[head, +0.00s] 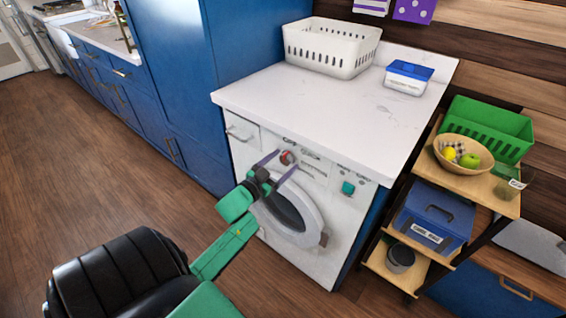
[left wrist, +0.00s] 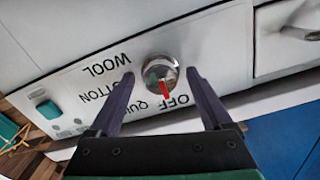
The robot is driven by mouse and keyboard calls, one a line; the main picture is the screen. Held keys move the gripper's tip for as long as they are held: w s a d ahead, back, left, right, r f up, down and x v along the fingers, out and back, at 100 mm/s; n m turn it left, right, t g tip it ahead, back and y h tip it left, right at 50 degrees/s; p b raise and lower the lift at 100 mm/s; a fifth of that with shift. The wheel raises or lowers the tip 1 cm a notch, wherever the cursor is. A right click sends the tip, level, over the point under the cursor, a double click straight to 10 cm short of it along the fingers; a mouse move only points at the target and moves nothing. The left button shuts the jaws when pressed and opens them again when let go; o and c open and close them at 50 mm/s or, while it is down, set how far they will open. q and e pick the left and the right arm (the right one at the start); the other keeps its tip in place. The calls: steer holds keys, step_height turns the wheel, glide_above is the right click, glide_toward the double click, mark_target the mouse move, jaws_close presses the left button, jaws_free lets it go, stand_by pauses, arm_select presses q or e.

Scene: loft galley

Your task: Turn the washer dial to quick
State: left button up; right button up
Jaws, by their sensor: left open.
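The washer (head: 250,160) is white, with a round door and a control panel under the counter. Its dial (head: 287,157) is a silver knob with a red pointer; it shows closely in the left wrist view (left wrist: 158,68). There the pointer lies toward the OFF and QUICK labels; which of the two it marks I cannot tell. WOOL and COTTON are printed to the left, upside down. My left gripper (head: 287,161) is open in front of the panel. Its purple fingers (left wrist: 160,76) stand on either side of the dial, with gaps visible. My right gripper is not in view.
The white counter (head: 320,105) above the washer holds a white basket (head: 330,48) and a blue-lidded tub (head: 408,77). A green button (head: 348,188) is on the panel. A wooden shelf cart (head: 500,203) stands at the right. The wood floor (head: 90,190) at left is clear.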

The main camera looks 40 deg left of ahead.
arm_select(q)
steer(key=shift+w, duration=0.1)
jaws_close()
steer(key=shift+m, duration=0.3)
steer(key=m, duration=0.4)
steer(key=m+b, duration=0.1)
steer(key=m, duration=0.3)
stand_by(0.3)
stand_by(0.3)
jaws_free()
